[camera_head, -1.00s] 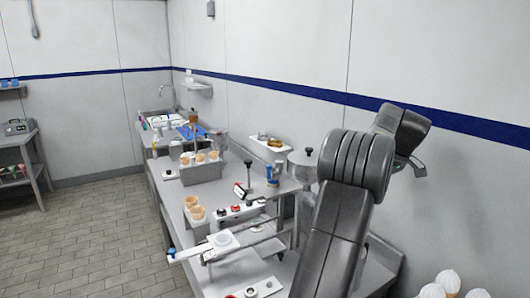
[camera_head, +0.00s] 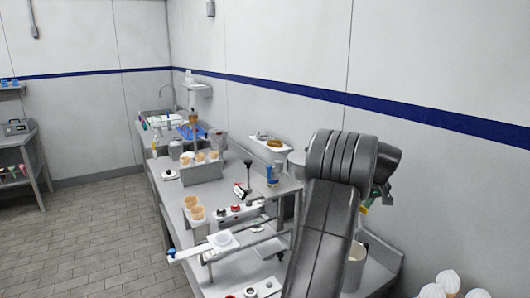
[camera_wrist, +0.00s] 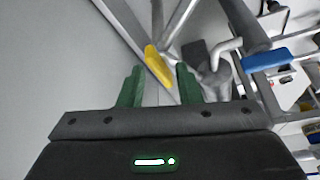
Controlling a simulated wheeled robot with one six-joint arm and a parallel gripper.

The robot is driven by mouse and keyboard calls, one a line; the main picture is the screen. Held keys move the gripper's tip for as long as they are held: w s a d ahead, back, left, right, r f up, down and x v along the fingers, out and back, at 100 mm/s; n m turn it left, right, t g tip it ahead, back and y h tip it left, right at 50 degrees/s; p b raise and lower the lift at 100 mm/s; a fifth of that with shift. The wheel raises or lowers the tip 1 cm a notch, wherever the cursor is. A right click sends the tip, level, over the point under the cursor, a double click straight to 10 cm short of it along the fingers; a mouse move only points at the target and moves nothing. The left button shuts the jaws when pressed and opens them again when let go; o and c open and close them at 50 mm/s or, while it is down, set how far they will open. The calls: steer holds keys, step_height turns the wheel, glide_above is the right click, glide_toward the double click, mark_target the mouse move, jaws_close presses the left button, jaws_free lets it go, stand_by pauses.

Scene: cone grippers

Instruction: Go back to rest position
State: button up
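My gripper (camera_wrist: 158,88) shows in the wrist view as two green fingers standing apart. Nothing is held between them. A yellow-tipped part (camera_wrist: 152,55) and grey metal bars (camera_wrist: 175,30) show beyond the fingertips; the yellow tip appears apart from them. In the head view my dark arm is bent at the right, and its wrist end points down behind the elbow. The fingers are mostly hidden there.
A metal worktable (camera_head: 228,187) runs along the wall with cones in a holder (camera_head: 203,172), more cones (camera_head: 194,209) and a red-button panel (camera_head: 238,211). A pale cylinder (camera_head: 357,262) stands beside my arm. White swirled tops (camera_head: 448,281) are at the lower right. The tiled floor (camera_head: 90,235) is clear.

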steer(key=shift+a+m+h+b, duration=0.15)
steer(key=shift+m+h+b, duration=0.5)
steer(key=shift+m, duration=0.95)
steer(key=shift+r+m, duration=0.1)
steer(key=shift+m, duration=0.2)
